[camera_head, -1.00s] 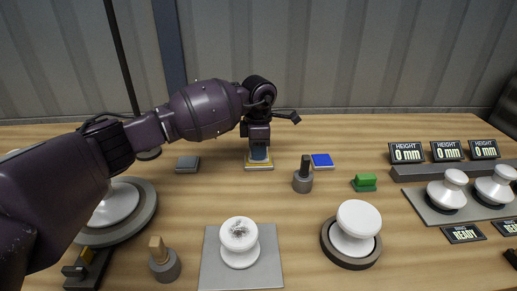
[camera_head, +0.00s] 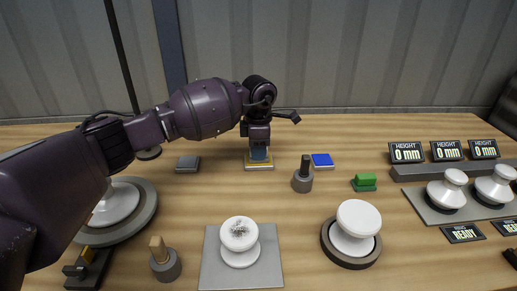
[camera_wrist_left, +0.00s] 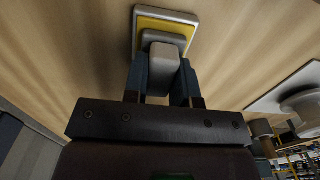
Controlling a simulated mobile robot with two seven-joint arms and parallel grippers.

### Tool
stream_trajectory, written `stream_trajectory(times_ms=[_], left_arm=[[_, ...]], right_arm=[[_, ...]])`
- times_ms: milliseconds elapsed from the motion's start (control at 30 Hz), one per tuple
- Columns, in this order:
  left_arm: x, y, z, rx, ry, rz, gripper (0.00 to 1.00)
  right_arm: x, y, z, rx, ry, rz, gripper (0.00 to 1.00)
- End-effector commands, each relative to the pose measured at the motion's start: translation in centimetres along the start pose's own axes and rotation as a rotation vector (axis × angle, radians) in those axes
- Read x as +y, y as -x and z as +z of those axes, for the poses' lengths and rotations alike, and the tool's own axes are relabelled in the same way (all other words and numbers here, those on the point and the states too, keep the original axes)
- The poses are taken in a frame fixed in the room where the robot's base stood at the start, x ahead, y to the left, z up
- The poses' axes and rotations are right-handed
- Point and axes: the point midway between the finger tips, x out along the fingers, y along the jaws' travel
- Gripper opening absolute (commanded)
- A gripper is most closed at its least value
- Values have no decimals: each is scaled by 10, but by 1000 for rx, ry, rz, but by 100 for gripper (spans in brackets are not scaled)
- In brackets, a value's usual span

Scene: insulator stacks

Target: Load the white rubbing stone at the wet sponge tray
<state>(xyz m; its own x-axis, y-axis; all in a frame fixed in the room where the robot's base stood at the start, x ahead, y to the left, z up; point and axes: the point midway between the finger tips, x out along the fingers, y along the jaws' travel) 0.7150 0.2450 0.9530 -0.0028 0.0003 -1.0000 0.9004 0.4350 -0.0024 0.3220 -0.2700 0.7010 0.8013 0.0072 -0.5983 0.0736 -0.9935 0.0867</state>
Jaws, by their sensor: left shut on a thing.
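My left gripper (camera_head: 259,153) reaches over the small tray with the yellow sponge (camera_head: 258,168) at the back middle of the table. In the left wrist view my left gripper (camera_wrist_left: 164,85) is shut on the pale rubbing stone (camera_wrist_left: 163,60), a light block between its two blue-grey fingers. The sponge tray (camera_wrist_left: 188,17), pale-rimmed with a yellow pad, lies directly beyond the stone. The stone's lower part overlaps the yellow pad in this view; I cannot tell whether they touch. In the head view the fingers hide most of the stone. My right gripper is not in view.
A white insulator with dark marks (camera_head: 239,232) stands on a grey plate (camera_head: 213,268). Another insulator (camera_head: 356,220) sits on a round dark base. A blue pad (camera_head: 322,160), green block (camera_head: 365,181), grey block (camera_head: 188,163) and tool holder (camera_head: 302,183) stand near the tray.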

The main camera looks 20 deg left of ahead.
Motion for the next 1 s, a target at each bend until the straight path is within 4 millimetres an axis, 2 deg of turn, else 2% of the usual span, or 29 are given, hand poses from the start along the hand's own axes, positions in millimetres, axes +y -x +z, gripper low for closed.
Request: stream_trajectory(times_ms=[1000], left_arm=[[0, 68, 0, -2, 0, 4, 6]], right_arm=[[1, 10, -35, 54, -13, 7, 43]])
